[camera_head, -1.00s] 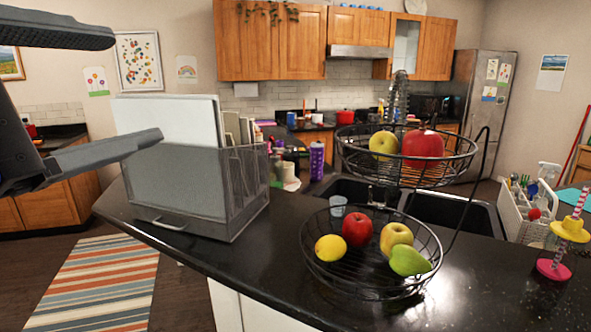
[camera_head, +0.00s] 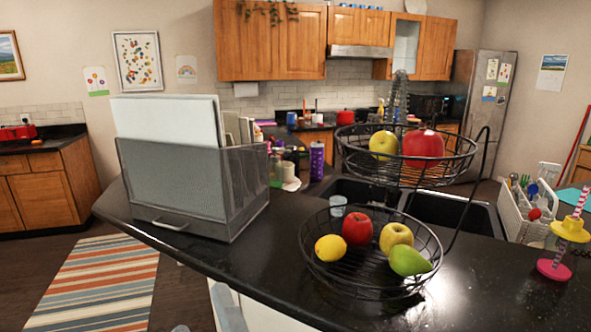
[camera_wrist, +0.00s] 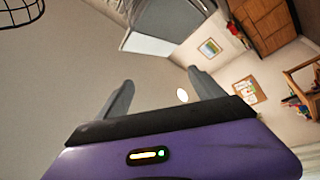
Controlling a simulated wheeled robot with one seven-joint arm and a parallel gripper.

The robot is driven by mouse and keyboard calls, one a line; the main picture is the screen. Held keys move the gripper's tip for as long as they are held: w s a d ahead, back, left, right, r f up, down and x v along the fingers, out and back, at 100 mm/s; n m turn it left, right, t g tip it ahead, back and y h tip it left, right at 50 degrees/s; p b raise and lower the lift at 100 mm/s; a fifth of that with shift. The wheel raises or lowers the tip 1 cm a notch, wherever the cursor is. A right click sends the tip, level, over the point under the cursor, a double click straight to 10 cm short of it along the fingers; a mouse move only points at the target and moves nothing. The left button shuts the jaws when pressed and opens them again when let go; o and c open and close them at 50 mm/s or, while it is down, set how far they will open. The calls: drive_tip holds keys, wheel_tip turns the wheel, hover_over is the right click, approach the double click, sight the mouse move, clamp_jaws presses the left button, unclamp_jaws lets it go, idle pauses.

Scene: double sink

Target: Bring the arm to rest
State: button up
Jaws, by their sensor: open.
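My gripper (camera_wrist: 163,95) shows in the wrist view, with its two grey fingers spread wide apart above its purple body. It is open and nothing is held between the fingers. In the head view most of my arm is out of sight. Two small grey pieces at the bottom edge, left of centre, look like parts of my arm or gripper. They are too cut off to tell more.
A black counter (camera_head: 480,285) carries a mesh file organizer (camera_head: 175,180) with papers and a two-tier wire fruit basket (camera_head: 305,245). A utensil caddy (camera_head: 520,222) and yellow-lidded cup (camera_head: 571,230) stand right. Sink basins (camera_head: 455,214) lie behind. Striped rug (camera_head: 100,283) covers floor at left.

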drive_tip(key=s+d+f+m+g+h, duration=0.1)
drive_tip(key=s+d+f+m+h, duration=0.2)
drive_tip(key=s+d, duration=0.6)
drive_tip(key=s+d+f+m+g+h, duration=0.1)
drive_tip(key=s+d+f+m+h, duration=0.3)
drive_tip(key=s+d+f+m, duration=0.4)
drive_tip(key=s+d+f+m+g+h, duration=0.2)
drive_tip(key=s+d+f+m, duration=0.3)
drive_tip(key=s+d+f, duration=0.4)
drive_tip(key=s+d+h, duration=0.1)
drive_tip(key=s+d, duration=0.1)
drive_tip(key=d, duration=0.3)
drive_tip(key=shift+s+d+m, duration=0.3)
drive_tip(key=shift+s, duration=0.05)
